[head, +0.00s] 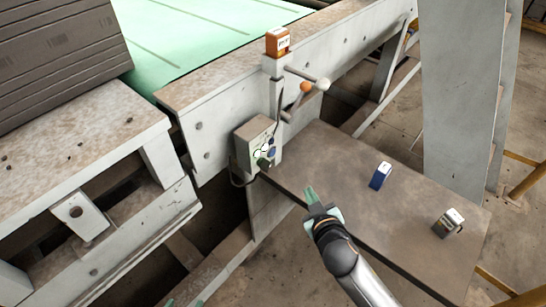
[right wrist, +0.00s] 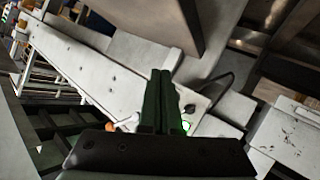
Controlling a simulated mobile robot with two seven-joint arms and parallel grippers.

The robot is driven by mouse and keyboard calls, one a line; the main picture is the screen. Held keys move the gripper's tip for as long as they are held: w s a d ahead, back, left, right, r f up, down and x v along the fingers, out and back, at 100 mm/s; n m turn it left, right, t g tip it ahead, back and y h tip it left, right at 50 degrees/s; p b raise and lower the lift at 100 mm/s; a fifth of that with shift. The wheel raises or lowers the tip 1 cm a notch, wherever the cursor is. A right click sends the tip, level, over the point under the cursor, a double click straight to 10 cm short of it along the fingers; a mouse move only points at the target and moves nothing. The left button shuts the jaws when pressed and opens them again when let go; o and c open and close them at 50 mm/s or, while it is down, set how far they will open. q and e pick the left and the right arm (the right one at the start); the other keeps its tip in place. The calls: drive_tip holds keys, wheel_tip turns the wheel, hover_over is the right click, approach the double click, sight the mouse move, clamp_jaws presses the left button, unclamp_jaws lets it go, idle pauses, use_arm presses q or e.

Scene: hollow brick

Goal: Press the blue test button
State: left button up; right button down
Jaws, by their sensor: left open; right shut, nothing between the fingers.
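A grey control box (head: 255,146) is fixed to the side of the white frame. Its front carries a small blue button (head: 271,153), a white-and-green part beside it and a dark knob (head: 263,163) low down. My right gripper (head: 311,194) is shut and empty, apart from the box, to its lower right and over the brown table. Its closed fingers (right wrist: 159,100) also show in the right wrist view, where the blue button cannot be made out. Only the fingertips of my left gripper (head: 184,303) show at the bottom edge, spread open and empty.
An orange box (head: 278,41) stands on a post above the control box. Levers with orange (head: 306,87) and white (head: 323,84) knobs stick out nearby. A blue box (head: 380,176) and a small metallic box (head: 448,222) stand on the brown table (head: 340,160).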

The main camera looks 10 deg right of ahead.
sight(273, 153)
use_arm(q)
drive_tip(key=shift+f, duration=0.35)
use_arm(e)
drive_tip(key=shift+t+h, duration=0.4)
drive_tip(key=shift+t, duration=0.2)
drive_tip(key=w+r, duration=0.3)
drive_tip(key=shift+d+r, duration=0.1)
drive_tip(key=shift+d, duration=0.2)
use_arm(q)
drive_tip(key=b, duration=0.1)
drive_tip(key=d+f+b, duration=0.1)
drive_tip(key=b, duration=0.1)
drive_tip(key=shift+w+d+f, duration=0.1)
drive_tip(key=shift+w+f, duration=0.15)
drive_tip(key=shift+w, duration=0.05)
use_arm(e)
drive_tip(key=w+a, duration=0.5)
drive_tip(key=w, duration=0.1)
drive_tip(key=shift+w+a, duration=0.25)
drive_tip(key=shift+w, duration=0.15)
use_arm(q)
drive_tip(key=shift+a+f, duration=0.15)
drive_tip(key=shift+a, duration=0.05)
drive_tip(key=shift+f, duration=0.1)
use_arm(e)
drive_tip(key=shift+w+a, duration=0.25)
drive_tip(key=shift+w, duration=0.1)
